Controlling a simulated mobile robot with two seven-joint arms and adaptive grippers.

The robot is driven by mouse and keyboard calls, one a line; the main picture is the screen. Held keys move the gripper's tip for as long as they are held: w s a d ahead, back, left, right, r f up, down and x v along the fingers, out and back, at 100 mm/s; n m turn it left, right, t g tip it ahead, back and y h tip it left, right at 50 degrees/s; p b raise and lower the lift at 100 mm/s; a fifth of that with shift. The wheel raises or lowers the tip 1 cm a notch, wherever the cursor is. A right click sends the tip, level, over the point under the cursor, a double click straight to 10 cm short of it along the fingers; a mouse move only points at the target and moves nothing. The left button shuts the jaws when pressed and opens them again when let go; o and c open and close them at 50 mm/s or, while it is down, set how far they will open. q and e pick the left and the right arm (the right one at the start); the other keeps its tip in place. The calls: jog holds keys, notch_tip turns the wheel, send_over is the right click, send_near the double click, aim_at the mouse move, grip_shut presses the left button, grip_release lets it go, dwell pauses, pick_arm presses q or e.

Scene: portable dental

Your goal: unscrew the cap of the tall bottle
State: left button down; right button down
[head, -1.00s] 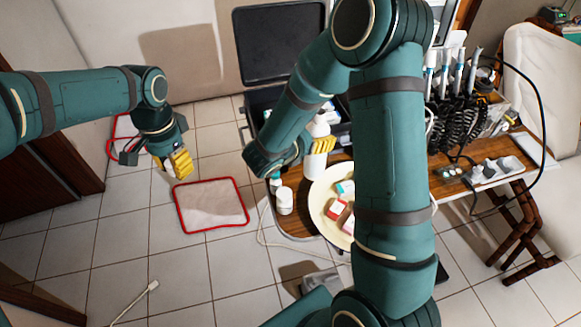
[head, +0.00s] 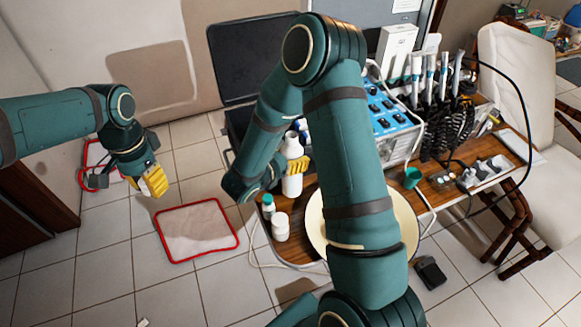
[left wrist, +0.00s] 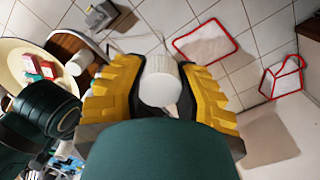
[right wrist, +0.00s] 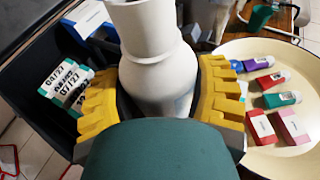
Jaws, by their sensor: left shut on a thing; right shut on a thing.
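The tall white bottle (head: 292,184) stands upright by the left edge of the wooden table. My right gripper (head: 297,164) is shut around its upper body. In the right wrist view the bottle (right wrist: 158,75) fills the middle between the yellow fingers, and its narrower neck runs out of the top of the picture. My left gripper (head: 153,182) is well to the left of the bottle, over the floor. In the left wrist view it is shut on a white ribbed cap (left wrist: 160,82). A thin pale piece shows below the cap.
A small bottle with a teal cap (head: 268,207) and a white jar (head: 281,226) stand beside the tall bottle. A round cream tray (head: 400,225) lies partly behind my right arm. A black case (head: 250,60) is behind. A red-edged mat (head: 197,230) lies on open floor.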

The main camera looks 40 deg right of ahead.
jog(key=shift+f+b, duration=0.3)
jog(key=shift+f, duration=1.5)
jog(key=shift+f, duration=0.1)
jog(key=shift+c, duration=0.4)
grip_release()
